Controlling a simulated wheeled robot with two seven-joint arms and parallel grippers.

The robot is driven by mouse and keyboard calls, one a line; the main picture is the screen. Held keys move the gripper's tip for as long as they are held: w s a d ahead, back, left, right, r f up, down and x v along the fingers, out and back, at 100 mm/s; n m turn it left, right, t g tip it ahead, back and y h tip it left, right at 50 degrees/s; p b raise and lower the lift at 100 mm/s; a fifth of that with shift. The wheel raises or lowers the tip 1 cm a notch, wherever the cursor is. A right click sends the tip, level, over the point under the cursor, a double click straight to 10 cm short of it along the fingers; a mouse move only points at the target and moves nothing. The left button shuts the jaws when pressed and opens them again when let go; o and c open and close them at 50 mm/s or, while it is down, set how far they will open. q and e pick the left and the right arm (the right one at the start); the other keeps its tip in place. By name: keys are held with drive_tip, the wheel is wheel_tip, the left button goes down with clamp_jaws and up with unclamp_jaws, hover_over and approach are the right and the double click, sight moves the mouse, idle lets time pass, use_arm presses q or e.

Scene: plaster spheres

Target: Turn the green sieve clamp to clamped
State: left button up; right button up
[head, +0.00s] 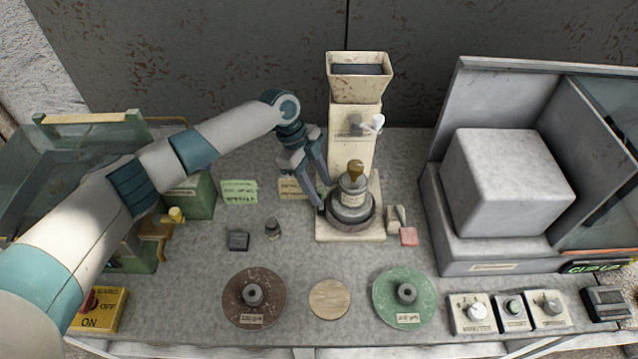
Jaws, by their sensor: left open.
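A green machine (203,196) stands at the left, partly hidden behind my left arm. A yellow knob (175,215) on a tan bracket sticks out at its front; I cannot tell for sure whether this is the sieve clamp or which way it is set. My left gripper (321,197) is open, pointing down at the left side of a dark round pot (350,208) with a brown knob (355,170), under a cream hopper unit (357,90). Its fingers are close to the pot; I cannot tell whether they touch it. The right gripper is not in view.
A brown disc (254,308), a wooden disc (329,299) and a green disc (404,311) lie along the front. A yellow switch box (97,311) is front left, several control knobs (513,310) front right. A grey cabinet with a pale block (507,182) fills the right.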

use_arm(q)
drive_tip(key=c, duration=1)
drive_tip(key=shift+c, duration=0.2)
drive_tip(key=shift+n, duration=0.3)
drive_tip(key=n+t+p, duration=0.1)
drive_tip(key=n+p, duration=0.1)
drive_tip(key=n, duration=0.1)
drive_tip(key=shift+s+r, duration=0.15)
drive_tip(key=n+t+p, duration=0.1)
drive_tip(key=n, duration=0.1)
drive_tip(key=shift+n, duration=0.3)
drive_tip(key=n+t, duration=0.1)
drive_tip(key=n, duration=0.1)
drive_tip(key=n+t, duration=0.1)
drive_tip(key=n, duration=0.2)
drive_tip(key=shift+s+d+n+t+p, duration=0.15)
drive_tip(key=shift+s+n+t+p, duration=0.05)
drive_tip(key=shift+n+t+p, duration=0.15)
drive_tip(key=n+y, duration=0.1)
drive_tip(key=n, duration=0.2)
drive_tip(key=n+t+y, duration=0.1)
drive_tip(key=n, duration=0.2)
drive_tip(key=shift+d, duration=0.1)
